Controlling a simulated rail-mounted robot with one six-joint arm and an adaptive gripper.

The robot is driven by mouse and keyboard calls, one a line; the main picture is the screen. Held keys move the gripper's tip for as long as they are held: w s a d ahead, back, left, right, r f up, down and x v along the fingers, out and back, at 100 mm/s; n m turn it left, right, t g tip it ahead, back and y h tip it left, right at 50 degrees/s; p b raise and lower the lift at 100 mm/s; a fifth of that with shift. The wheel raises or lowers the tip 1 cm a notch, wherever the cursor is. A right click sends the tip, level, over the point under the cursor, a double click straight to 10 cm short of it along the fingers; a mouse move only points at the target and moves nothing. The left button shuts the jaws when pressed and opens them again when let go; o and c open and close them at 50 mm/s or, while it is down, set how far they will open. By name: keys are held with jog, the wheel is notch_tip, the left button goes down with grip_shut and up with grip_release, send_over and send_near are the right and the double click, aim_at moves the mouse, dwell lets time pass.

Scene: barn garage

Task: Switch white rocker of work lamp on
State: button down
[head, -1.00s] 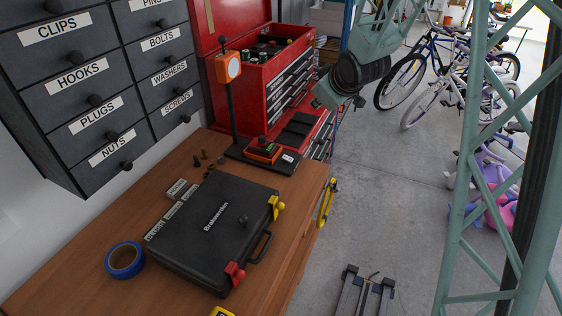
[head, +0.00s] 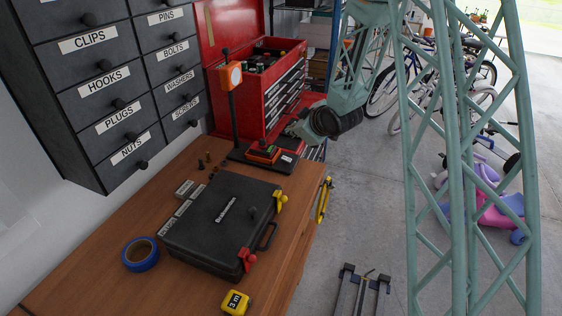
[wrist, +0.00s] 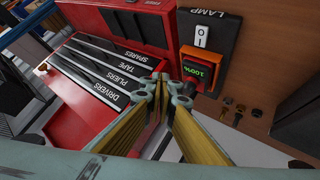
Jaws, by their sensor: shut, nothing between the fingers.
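The work lamp (head: 230,75) has an orange head on a dark post at the back of the bench. Its dark base (head: 236,154) carries an orange unit (head: 263,153). In the wrist view that unit (wrist: 199,68) has a lit green display reading 100%. The white rocker (wrist: 202,36), marked O and I, is beside it, near the word LAMP; it shows small in the head view (head: 287,158). Which side is pressed I cannot tell. My gripper (wrist: 167,80) is shut and empty; its tips appear near the orange unit, apart from the rocker. In the head view it is largely hidden by my wrist.
A red tool chest (head: 270,92) with labelled drawers stands behind the lamp base, close to my gripper. A black case (head: 218,222), blue tape (head: 140,254) and a yellow tape measure (head: 235,302) are on the bench. Dark labelled drawers (head: 110,95) hang at left.

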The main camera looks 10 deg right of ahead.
jog(key=shift+s+a+f, duration=0.15)
jog(key=shift+a+f, duration=0.25)
jog(key=shift+f, duration=0.05)
jog(key=shift+f, duration=0.2)
jog(key=b, duration=0.2)
send_over(285, 159)
jog(key=shift+s+d+f, duration=0.1)
jog(key=shift+f, duration=1.35)
jog(key=shift+s+d+f, duration=0.1)
jog(key=shift+f, duration=1.3)
jog(key=shift+w+a+f+b, duration=0.1)
jog(key=shift+f+b, duration=0.55)
jog(key=shift+b, duration=0.05)
jog(key=shift+w+a+f+b, duration=0.1)
jog(key=shift+f+b, duration=0.5)
jog(key=shift+b, duration=0.1)
jog(key=shift+w+a+f+b, duration=0.1)
jog(key=shift+a+f+b, duration=0.05)
jog(key=shift+f+b, duration=0.8)
jog(key=shift+r, duration=0.35)
jog(key=shift+r, duration=0.6)
jog(key=shift+s+d+r+p, duration=0.2)
jog(key=shift+r+p, duration=0.1)
jog(key=shift+r, duration=0.5)
jog(key=shift+s+d+r+p, duration=0.1)
jog(key=shift+d+r+p, duration=0.2)
jog(key=shift+r, duration=0.55)
jog(key=shift+s+d+r+p, duration=0.1)
jog(key=shift+r+p, duration=0.25)
jog(key=shift+r, duration=0.45)
